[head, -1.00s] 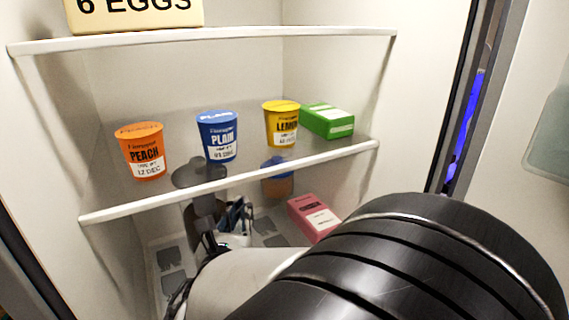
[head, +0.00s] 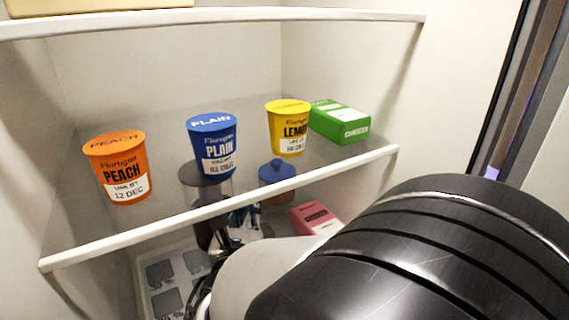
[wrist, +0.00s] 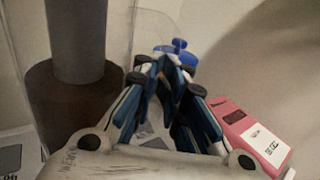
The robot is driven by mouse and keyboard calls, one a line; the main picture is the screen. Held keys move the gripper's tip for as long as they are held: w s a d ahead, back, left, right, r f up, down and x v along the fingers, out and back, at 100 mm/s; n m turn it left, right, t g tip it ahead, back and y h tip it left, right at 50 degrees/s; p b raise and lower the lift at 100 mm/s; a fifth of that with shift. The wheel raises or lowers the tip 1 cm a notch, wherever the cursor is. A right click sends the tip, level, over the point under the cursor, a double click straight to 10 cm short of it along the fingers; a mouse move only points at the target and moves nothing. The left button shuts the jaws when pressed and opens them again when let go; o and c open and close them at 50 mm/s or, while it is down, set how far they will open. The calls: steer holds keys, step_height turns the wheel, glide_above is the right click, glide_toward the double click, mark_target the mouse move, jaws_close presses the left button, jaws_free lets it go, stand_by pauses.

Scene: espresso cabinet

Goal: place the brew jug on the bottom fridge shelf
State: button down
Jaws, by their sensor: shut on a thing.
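The brew jug (head: 201,190) has a dark round top and clear walls with dark brew low inside. In the head view it is seen partly through the glass middle shelf, inside the fridge's lower space. In the wrist view the jug (wrist: 82,105) stands upright at the left, and a clear curved handle runs toward my fingers. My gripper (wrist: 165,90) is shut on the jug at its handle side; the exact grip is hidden. In the head view my gripper (head: 240,222) is below the middle shelf. The bottom shelf (head: 150,250) is pale with grey square marks. I cannot tell whether the jug touches it.
A pink box (head: 315,218) and a blue-lidded jar (head: 277,172) stand right of my gripper. The middle shelf (head: 230,207) above holds an orange cup (head: 117,168), a blue cup (head: 212,146), a yellow cup (head: 288,128) and a green box (head: 340,122). The front left floor looks clear.

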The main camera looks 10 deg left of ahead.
steer(key=shift+s+r, duration=0.1)
steer(key=shift+r, duration=0.1)
steer(key=shift+d, duration=0.1)
steer(key=shift+f, duration=0.15)
steer(key=c, duration=2.2)
jaws_free()
steer(key=shift+f, duration=0.2)
steer(key=o, duration=0.6)
steer(key=shift+c, duration=0.2)
steer(key=shift+r, duration=0.1)
